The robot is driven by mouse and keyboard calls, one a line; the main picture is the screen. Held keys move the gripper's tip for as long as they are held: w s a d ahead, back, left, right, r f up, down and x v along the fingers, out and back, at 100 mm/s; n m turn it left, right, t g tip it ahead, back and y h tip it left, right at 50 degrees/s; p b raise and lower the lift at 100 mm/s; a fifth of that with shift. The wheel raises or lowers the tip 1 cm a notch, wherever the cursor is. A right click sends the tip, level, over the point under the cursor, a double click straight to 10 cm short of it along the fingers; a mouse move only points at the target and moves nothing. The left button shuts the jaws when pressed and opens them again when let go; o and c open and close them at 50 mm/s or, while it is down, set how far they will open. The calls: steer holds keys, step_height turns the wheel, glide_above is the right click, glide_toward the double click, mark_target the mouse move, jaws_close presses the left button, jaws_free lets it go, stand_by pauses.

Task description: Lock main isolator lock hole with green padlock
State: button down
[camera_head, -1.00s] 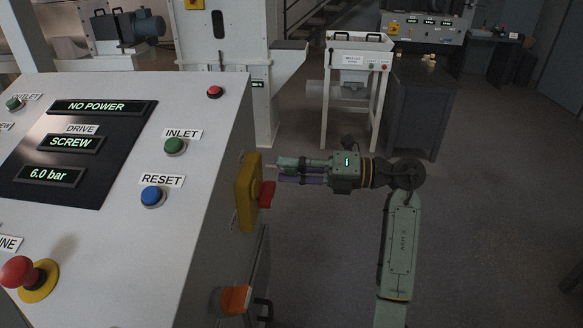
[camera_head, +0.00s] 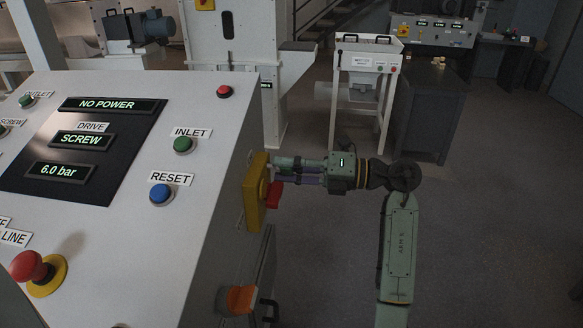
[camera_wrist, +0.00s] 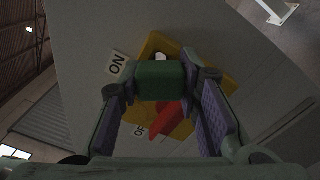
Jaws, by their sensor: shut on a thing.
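The main isolator is a yellow plate (camera_head: 253,198) with a red handle (camera_head: 274,195) on the side of the control cabinet. In the wrist view the yellow plate (camera_wrist: 205,70) and red handle (camera_wrist: 165,121) show, with the handle pointing toward the partly covered OFF label. My gripper (camera_head: 275,168) is at the upper part of the isolator. In the wrist view it is shut on the green padlock (camera_wrist: 160,81), which lies in front of the plate. A pale bit of shackle (camera_wrist: 161,57) shows beyond the body. The lock hole is hidden; I cannot tell whether the shackle is in it.
The cabinet's sloped panel (camera_head: 130,190) carries buttons and a red emergency stop (camera_head: 28,266). An orange part (camera_head: 241,298) sticks out below the isolator. A white machine on legs (camera_head: 368,65) stands behind my arm.

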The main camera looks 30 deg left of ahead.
steer(key=shift+s+a, duration=0.2)
steer(key=shift+a, duration=0.15)
steer(key=c, duration=1.1)
jaws_free()
steer(key=v, duration=1.2)
